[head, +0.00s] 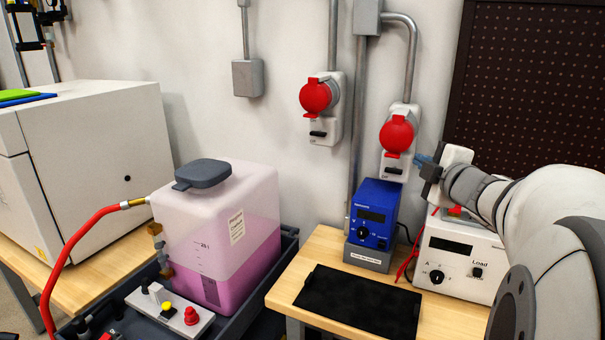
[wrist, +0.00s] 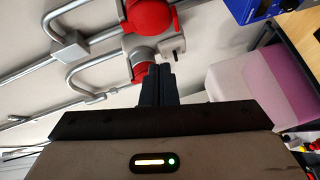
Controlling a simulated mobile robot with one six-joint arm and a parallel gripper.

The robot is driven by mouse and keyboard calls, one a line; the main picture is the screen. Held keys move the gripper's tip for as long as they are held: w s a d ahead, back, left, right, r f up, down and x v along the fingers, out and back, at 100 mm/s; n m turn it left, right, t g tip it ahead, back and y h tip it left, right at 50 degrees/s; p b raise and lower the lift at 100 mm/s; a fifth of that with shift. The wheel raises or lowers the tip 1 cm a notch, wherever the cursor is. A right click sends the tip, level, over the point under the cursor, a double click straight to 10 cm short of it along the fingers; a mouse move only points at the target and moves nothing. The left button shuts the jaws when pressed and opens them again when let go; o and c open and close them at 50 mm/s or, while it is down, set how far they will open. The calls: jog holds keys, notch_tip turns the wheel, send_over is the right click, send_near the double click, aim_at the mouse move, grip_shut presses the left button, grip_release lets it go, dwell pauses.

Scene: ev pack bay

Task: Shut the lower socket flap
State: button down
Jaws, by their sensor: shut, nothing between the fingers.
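The lower socket (head: 402,112) is a pale wall unit with a grey round housing and a red flap (head: 397,137). In the head view the flap covers the housing's front; I cannot tell whether it is fully seated. My gripper (head: 418,159) is shut and empty, its fingertips just right of the flap's lower edge. Contact cannot be made out.
Another socket with a red flap (head: 316,96) is on the wall, higher and to the left. A blue power unit (head: 372,212) and a white load unit (head: 455,258) stand below on the wooden bench (head: 325,247). Grey conduits (head: 360,110) run up the wall.

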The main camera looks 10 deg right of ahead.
notch_tip(320, 180, down, 2)
jog(key=f+n+y+b, duration=0.1)
jog(key=n+y, duration=0.1)
jog(key=n, duration=0.1)
jog(key=y, duration=0.1)
send_near(388, 156)
jog(key=w+a, duration=0.3)
jog(key=a, duration=0.1)
jog(key=shift+n+g, duration=0.3)
jog(key=shift+w+d+p, duration=0.75)
jog(key=shift+w+d, duration=0.65)
jog(key=shift+d, duration=0.05)
jog(key=shift+f, duration=0.15)
